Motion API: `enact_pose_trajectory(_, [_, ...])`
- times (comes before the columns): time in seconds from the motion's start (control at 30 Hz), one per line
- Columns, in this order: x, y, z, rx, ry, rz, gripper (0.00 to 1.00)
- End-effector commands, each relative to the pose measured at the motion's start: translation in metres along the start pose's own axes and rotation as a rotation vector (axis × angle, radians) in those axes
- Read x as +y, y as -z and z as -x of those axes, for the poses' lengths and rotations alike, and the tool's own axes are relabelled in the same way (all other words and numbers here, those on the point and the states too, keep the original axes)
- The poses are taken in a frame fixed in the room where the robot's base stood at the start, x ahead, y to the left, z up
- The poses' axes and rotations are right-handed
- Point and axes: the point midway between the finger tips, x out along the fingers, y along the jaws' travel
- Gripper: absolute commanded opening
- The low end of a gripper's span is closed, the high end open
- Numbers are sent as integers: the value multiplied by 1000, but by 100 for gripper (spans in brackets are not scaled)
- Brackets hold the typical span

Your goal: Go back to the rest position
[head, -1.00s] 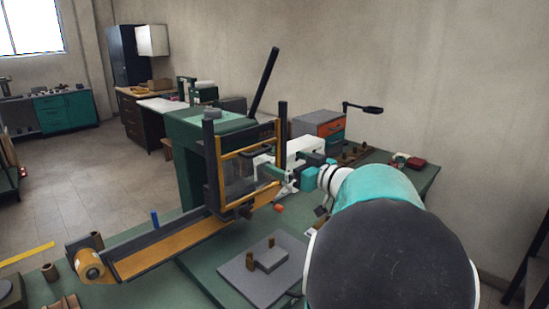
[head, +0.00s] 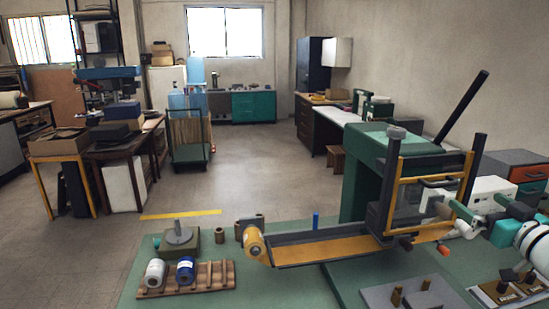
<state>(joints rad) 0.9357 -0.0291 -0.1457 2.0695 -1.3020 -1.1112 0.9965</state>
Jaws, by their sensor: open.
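My gripper (head: 468,220) shows at the right of the head view, at the end of my white and teal arm. It is open, its fingers pointing left toward the green press (head: 365,175) with its yellow guard frame (head: 432,158). The fingers overlap the guard's right side in the picture; I cannot tell whether they touch it. Nothing is clearly seen between them. Most of my arm is cut off by the right edge.
A rack with rolls (head: 187,277) and a yellow strip feed (head: 330,248) lie on the green bench (head: 290,285). A grey plate (head: 405,298) is at the front. Open floor (head: 255,175) lies beyond, with a cart (head: 190,150) and wooden tables (head: 60,146) at left.

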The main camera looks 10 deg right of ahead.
Motion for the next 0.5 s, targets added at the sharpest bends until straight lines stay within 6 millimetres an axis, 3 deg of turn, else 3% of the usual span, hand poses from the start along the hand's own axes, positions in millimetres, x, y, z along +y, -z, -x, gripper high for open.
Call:
enact_pose_trajectory(0.1, [-24, 17, -22, 9, -104, 46, 100])
enact_pose_trajectory(0.27, [-59, 26, -36, -44, -271, 67, 100])
enact_pose_trajectory(0.5, [-136, -5, -20, -282, -390, 21, 100])
